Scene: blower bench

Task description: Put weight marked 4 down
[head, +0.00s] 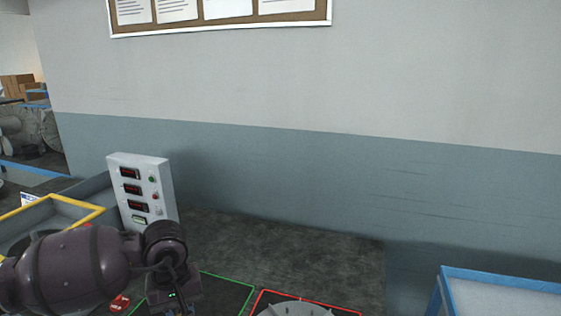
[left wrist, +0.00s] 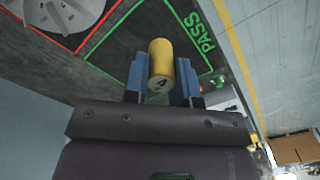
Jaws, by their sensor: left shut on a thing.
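The weight marked 4 (left wrist: 160,62) is a yellow cylinder with a dark 4 on its grey end face, seen in the left wrist view. My left gripper (left wrist: 160,75) is shut on it, with a blue finger on each side. Behind the weight is the dark bench area outlined in green (left wrist: 112,32) and lettered PASS. I cannot tell whether the weight touches the bench. In the head view my left arm comes in from the left, and the fingertips and weight are cut off or hidden. My right gripper is in neither view.
A grey finned disc (head: 292,308) lies in the red-outlined area (head: 262,296) beside the green one. A white control box (head: 143,190) stands at the back left near a yellow-edged bin (head: 88,212). A blue-framed table (head: 500,280) is at right. The dark bench middle (head: 285,255) is clear.

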